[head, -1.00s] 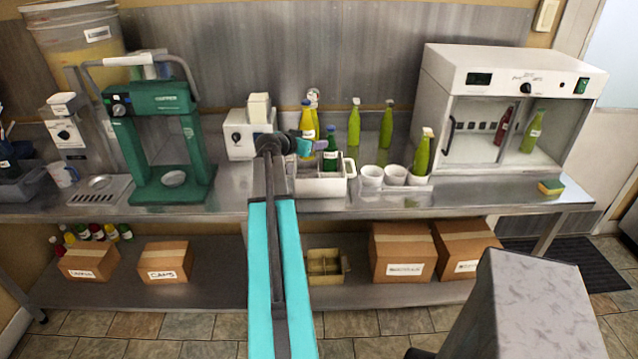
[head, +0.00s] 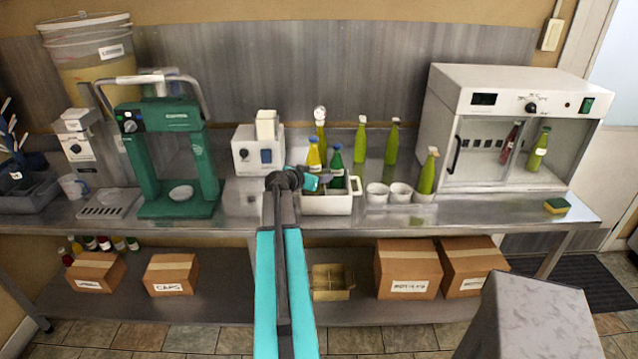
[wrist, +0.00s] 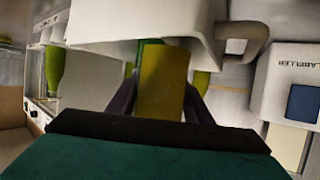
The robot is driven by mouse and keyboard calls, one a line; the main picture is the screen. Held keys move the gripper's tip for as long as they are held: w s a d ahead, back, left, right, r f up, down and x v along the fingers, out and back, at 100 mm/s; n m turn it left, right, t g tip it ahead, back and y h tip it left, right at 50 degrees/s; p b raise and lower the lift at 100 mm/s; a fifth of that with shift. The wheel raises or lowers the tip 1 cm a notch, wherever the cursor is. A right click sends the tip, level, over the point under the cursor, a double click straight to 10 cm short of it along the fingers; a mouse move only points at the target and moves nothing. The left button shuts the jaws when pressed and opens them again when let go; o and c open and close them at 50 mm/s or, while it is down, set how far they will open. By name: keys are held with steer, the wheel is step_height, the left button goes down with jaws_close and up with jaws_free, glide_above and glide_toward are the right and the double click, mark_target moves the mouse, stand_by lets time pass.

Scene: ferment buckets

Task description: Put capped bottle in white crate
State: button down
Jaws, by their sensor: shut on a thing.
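The yellow capped bottle (head: 314,156) is upright at the white crate (head: 326,207), left of a dark green bottle (head: 337,161) standing in it. My gripper (head: 317,181) is shut on the yellow bottle. In the wrist view my fingers (wrist: 161,97) flank the yellow bottle (wrist: 163,80), and its lower end is hidden behind the wall of the white crate (wrist: 105,22). I cannot tell whether its base touches the crate floor.
A labeller (head: 257,154) stands close on the left of the crate. White cups (head: 378,193) and several green spray-type bottles (head: 392,143) are to the right and behind. A white cabinet (head: 520,95) is farther right. The front counter edge is clear.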

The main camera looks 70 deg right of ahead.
steer(key=shift+f, duration=0.1)
stand_by(0.3)
steer(key=shift+f+p, duration=0.7)
steer(key=shift+f, duration=1.1)
steer(key=shift+a+f+b, duration=0.1)
steer(key=shift+f+b, duration=0.6)
steer(key=shift+b, duration=0.6)
steer(key=c, duration=1.2)
jaws_free()
steer(key=shift+f, duration=0.1)
steer(key=shift+r+p, duration=0.3)
steer(key=shift+p, duration=0.35)
